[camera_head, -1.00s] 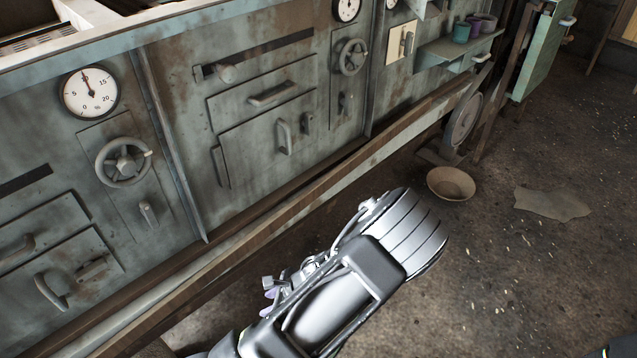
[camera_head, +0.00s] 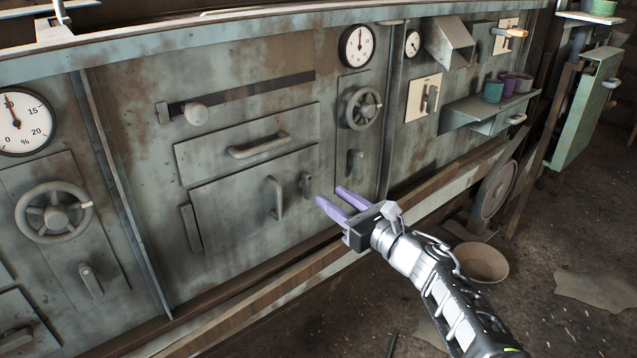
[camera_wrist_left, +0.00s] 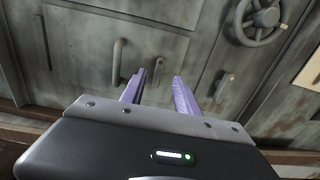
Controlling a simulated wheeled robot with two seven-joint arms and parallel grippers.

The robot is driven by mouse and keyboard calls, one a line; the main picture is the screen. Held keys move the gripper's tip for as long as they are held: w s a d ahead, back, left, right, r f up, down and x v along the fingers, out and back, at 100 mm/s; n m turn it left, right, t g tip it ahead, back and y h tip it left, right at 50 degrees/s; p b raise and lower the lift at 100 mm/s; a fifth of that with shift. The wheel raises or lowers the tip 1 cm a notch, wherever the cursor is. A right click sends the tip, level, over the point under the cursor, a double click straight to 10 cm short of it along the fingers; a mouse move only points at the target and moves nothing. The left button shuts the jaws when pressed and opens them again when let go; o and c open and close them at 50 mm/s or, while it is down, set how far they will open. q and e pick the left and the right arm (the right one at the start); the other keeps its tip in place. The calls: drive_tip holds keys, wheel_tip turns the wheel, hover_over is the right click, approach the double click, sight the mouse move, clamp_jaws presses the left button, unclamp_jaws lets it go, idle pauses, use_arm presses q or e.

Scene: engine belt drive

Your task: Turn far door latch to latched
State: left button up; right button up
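The far door (camera_head: 235,215) is a rusty grey-green panel in the head view, shut, with a vertical bar handle (camera_head: 275,198). Its small latch (camera_head: 305,185) stands roughly upright near the door's right edge. My left gripper (camera_head: 331,195) has two purple fingers, open and empty, just right of the latch and apart from it in the picture. In the left wrist view the handle (camera_wrist_left: 120,60) shows left of the gripper (camera_wrist_left: 160,76). My right gripper is not in view.
A handwheel (camera_head: 362,108) with a small lever (camera_head: 355,163) below it is right of the door. A rail (camera_head: 290,285) runs along the front below. A shelf (camera_head: 470,113) with cups juts out at right. A bowl (camera_head: 482,262) lies on the floor.

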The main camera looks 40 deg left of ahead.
sight(310, 182)
use_arm(q)
drive_tip(key=shift+a+f, duration=0.1)
drive_tip(key=b+x, duration=0.2)
drive_tip(key=x, duration=0.5)
drive_tip(key=shift+w+a+f, duration=0.1)
drive_tip(key=shift+a, duration=0.25)
drive_tip(key=shift+c, duration=0.6)
clamp_jaws()
